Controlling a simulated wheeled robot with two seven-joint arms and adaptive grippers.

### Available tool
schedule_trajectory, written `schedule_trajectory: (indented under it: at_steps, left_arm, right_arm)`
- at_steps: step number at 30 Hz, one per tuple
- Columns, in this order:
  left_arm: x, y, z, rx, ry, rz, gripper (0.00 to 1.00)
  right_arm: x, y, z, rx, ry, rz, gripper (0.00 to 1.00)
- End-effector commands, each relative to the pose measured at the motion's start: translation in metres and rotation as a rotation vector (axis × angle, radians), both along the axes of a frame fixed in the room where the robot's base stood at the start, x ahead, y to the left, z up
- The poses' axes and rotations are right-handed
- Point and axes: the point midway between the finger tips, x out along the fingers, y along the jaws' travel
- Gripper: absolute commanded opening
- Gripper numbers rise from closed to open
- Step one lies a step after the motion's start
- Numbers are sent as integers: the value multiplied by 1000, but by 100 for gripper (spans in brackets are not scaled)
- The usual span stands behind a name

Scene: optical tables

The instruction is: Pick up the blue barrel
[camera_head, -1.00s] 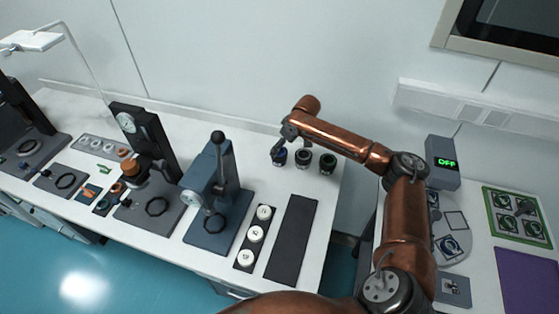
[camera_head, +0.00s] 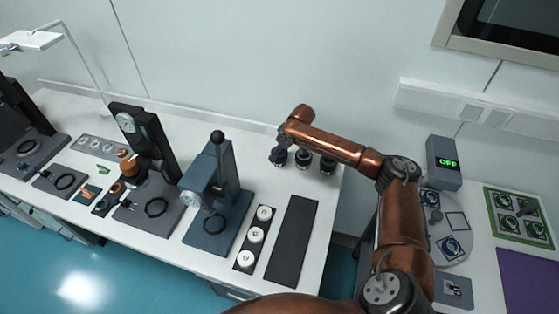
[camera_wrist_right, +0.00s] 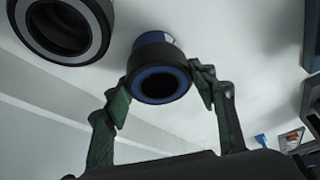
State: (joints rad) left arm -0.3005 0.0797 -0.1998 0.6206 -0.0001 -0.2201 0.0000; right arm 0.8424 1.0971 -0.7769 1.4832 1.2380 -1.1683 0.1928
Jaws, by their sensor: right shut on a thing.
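The blue barrel (camera_wrist_right: 159,70) is a short black cylinder with a blue ring around its opening and a blue band at its far end. In the right wrist view it sits between the two green-padded fingers of my right gripper (camera_wrist_right: 160,88), which is shut on it. In the head view my right gripper (camera_head: 278,154) is at the left end of a short row of barrels at the back of the table, and it mostly hides the blue barrel. My left gripper is not in view.
Two other dark barrels, a middle one (camera_head: 302,160) and a right one (camera_head: 328,165), stand close beside it. A blue press (camera_head: 213,190), white round pieces on a dark strip (camera_head: 256,236) and a black mat (camera_head: 292,240) lie nearer. The wall is close behind.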

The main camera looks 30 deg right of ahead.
Motion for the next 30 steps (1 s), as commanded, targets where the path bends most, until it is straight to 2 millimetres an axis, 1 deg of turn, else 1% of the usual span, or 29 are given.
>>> schedule_trajectory:
  at_steps: [1,6,8,15,19,22,25,28,30]
  left_arm:
    - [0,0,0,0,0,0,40]
    - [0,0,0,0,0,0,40]
    - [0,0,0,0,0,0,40]
    - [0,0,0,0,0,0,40]
    - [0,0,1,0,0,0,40]
    - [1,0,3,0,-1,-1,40]
    - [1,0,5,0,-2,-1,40]
    - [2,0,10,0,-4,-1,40]
    - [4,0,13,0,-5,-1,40]
  right_arm:
    - [0,0,0,0,0,0,38]
    - [0,0,0,0,0,0,27]
    - [0,0,1,-1,-1,0,24]
    - [0,0,2,-1,-1,0,23]
    - [1,0,8,1,-3,0,23]
    - [1,0,19,1,-4,0,23]
    - [1,0,36,1,-6,1,23]
    - [-14,8,54,-1,-5,3,23]
    - [-26,15,72,-2,-6,5,23]
